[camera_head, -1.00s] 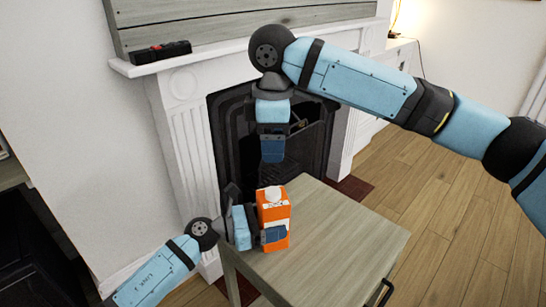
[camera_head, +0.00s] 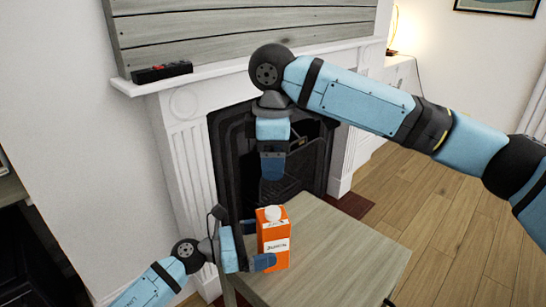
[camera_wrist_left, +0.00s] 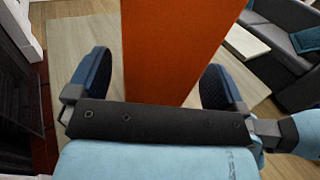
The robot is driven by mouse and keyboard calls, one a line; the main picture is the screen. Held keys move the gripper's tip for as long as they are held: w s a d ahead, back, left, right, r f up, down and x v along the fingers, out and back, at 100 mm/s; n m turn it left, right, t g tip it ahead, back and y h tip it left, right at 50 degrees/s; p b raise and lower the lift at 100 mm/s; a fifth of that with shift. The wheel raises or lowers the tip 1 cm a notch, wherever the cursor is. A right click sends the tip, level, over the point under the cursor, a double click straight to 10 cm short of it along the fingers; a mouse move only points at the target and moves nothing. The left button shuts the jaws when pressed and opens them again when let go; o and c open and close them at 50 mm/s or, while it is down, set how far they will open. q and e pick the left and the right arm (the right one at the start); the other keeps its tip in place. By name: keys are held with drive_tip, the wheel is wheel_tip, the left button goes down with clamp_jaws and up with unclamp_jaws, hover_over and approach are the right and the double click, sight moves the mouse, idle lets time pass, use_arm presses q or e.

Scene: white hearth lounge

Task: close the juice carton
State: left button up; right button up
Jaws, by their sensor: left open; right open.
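The juice carton (camera_head: 274,246) is orange with a white label and stands upright on the wooden table. Its top carries a pale round cap (camera_head: 272,212); I cannot tell how tightly it sits. My left gripper (camera_head: 256,245) is low at the carton's left side, open, with a blue finger overlapping its lower front edge. In the left wrist view the carton (camera_wrist_left: 172,45) stands ahead between the spread fingers, with gaps on both sides. My right gripper (camera_head: 271,168) hangs pointing down, open, above and behind the carton, apart from it.
The table (camera_head: 340,250) is clear to the right of the carton. A white fireplace (camera_head: 180,130) with a dark opening stands behind it. A small black and red object (camera_head: 162,72) lies on the mantel. In the left wrist view a grey sofa (camera_wrist_left: 283,60) is at right.

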use_arm(q)
drive_tip(key=v, duration=1.1)
drive_tip(key=shift+a, duration=0.1)
